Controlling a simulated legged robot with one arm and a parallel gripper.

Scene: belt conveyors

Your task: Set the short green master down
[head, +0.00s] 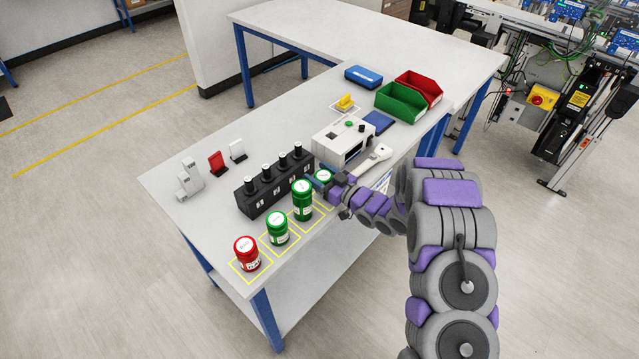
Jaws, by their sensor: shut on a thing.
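My gripper (328,187) is at the front edge side of the table, right of the tall green master. It is shut on a green master with a white top (323,175); the gripper hides most of its body, so its height and whether it touches the table are hard to tell. A yellow outlined square (327,206) shows partly beneath the gripper. To the left, a tall green master (302,203), a shorter green master (278,230) and a red master (246,256) stand upright in yellow squares.
A black block with several posts (262,197) stands close behind the masters. A white device (341,142) is behind my gripper. Green (400,104) and red (424,88) bins stand farther back.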

